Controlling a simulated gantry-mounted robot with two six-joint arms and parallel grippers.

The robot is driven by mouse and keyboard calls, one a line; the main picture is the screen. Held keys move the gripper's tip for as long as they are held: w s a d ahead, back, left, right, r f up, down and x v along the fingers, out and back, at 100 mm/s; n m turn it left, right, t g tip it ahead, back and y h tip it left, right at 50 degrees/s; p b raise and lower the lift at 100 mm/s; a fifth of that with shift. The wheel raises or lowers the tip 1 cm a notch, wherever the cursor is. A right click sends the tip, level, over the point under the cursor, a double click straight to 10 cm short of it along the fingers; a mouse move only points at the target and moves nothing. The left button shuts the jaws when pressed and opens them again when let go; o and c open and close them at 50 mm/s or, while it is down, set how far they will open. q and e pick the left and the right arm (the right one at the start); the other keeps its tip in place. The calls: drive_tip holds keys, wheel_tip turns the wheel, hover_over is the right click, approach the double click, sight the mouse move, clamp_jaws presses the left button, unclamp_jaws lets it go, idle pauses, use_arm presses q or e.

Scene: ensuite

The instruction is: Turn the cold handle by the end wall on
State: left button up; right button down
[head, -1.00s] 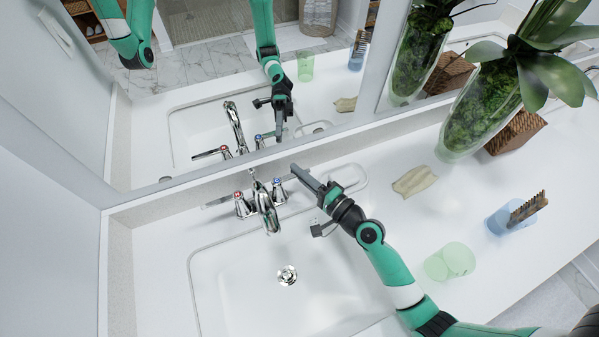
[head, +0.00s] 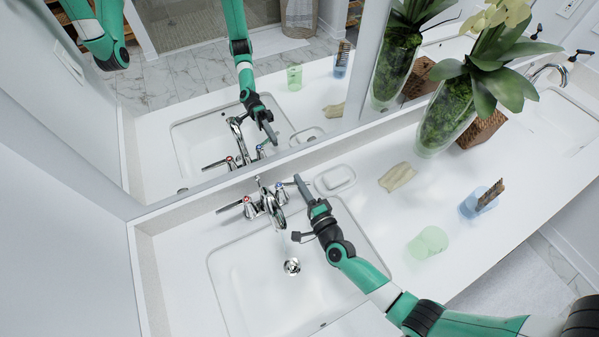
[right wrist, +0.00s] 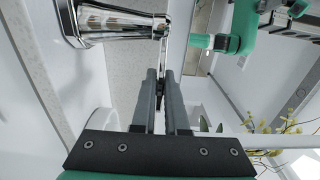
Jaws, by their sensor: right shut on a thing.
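The chrome faucet (head: 267,205) stands behind the basin near the end wall. Its cold handle (head: 280,191), marked blue on top, is on the right of the spout. The red-marked hot handle (head: 249,207) is on the left, with its lever pointing left. My right gripper (head: 298,178) is at the cold handle's right side, with its fingers shut on the lever. In the right wrist view, the chrome handle (right wrist: 110,22) is at upper left, and its lever runs to between the fingers (right wrist: 162,85). The lever's end is partly hidden. My left gripper is not directly in view.
The mirror (head: 190,110) rises close behind the faucet. The white basin (head: 250,265) is in front. A soap dish (head: 335,180), tan cloth (head: 397,177), green cup (head: 428,242), blue cup with comb (head: 478,203) and plant vase (head: 445,125) stand to the right.

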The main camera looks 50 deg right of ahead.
drive_tip(key=shift+a+r, duration=0.1)
drive_tip(key=shift+r, duration=0.05)
use_arm(q)
drive_tip(key=shift+r, duration=0.4)
use_arm(e)
drive_tip(key=c, duration=0.9)
unclamp_jaws()
drive_tip(key=shift+s, duration=0.15)
drive_tip(key=shift+c, duration=0.2)
use_arm(q)
wheel_tip(320, 180, up, 2)
drive_tip(key=shift+r+p, duration=0.1)
drive_tip(key=shift+p, duration=0.95)
use_arm(e)
drive_tip(key=v, duration=1.1)
drive_tip(key=shift+s+a, duration=0.2)
